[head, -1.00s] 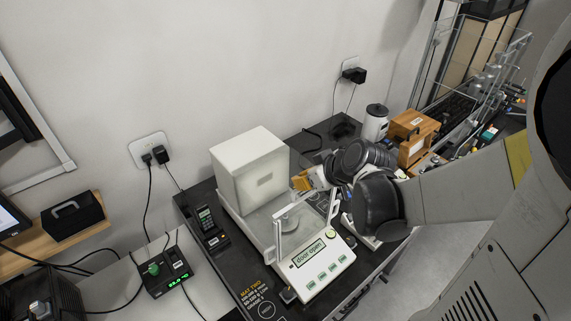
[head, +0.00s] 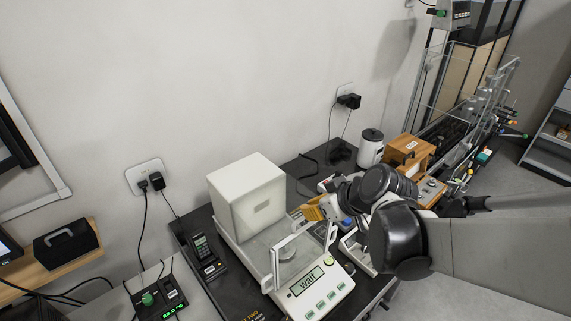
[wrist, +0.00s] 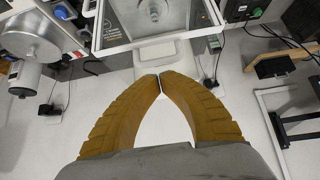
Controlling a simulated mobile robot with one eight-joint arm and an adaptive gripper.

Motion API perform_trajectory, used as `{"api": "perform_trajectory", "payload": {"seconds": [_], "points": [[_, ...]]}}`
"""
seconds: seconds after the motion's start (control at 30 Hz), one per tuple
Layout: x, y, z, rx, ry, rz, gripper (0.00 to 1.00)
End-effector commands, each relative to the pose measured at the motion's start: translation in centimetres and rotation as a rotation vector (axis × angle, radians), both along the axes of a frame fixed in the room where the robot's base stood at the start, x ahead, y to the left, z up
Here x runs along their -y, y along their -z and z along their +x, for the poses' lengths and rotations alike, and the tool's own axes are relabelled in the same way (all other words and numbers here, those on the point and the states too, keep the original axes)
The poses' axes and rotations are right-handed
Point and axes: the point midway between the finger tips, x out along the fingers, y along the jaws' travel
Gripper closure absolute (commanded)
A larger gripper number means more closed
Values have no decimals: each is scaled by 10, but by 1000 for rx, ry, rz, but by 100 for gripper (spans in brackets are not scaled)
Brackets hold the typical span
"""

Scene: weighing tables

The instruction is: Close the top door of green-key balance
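The green-key balance (head: 326,291) stands on the dark table, with green keys on its white front and a display (head: 307,281) that reads "wait". Its clear chamber with a white front frame (head: 275,264) surrounds the round pan (head: 287,254); a tall white housing (head: 247,196) rises behind. The clear top door is hard to make out, so its exact position is unclear. My gripper (head: 308,212) is beside the chamber's right rear, near top height. In the wrist view its yellow fingers (wrist: 161,79) meet at the tips, empty, with the chamber frame (wrist: 222,28) beyond.
A black handset (head: 204,252) lies left of the balance. A small black box with a green knob (head: 148,298) is further left. A white canister (head: 370,148) and a wooden box (head: 408,150) stand behind my arm. Cables hang from the wall sockets.

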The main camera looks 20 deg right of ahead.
Motion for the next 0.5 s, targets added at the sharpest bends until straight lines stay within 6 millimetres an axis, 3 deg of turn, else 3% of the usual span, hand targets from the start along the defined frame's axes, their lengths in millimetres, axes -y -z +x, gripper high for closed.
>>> {"api": "perform_trajectory", "payload": {"seconds": [0.3, 0.5], "points": [[11, -39, -35, 0, 2, 1, 100], [16, -55, -49, 0, 1, 1, 100]]}}
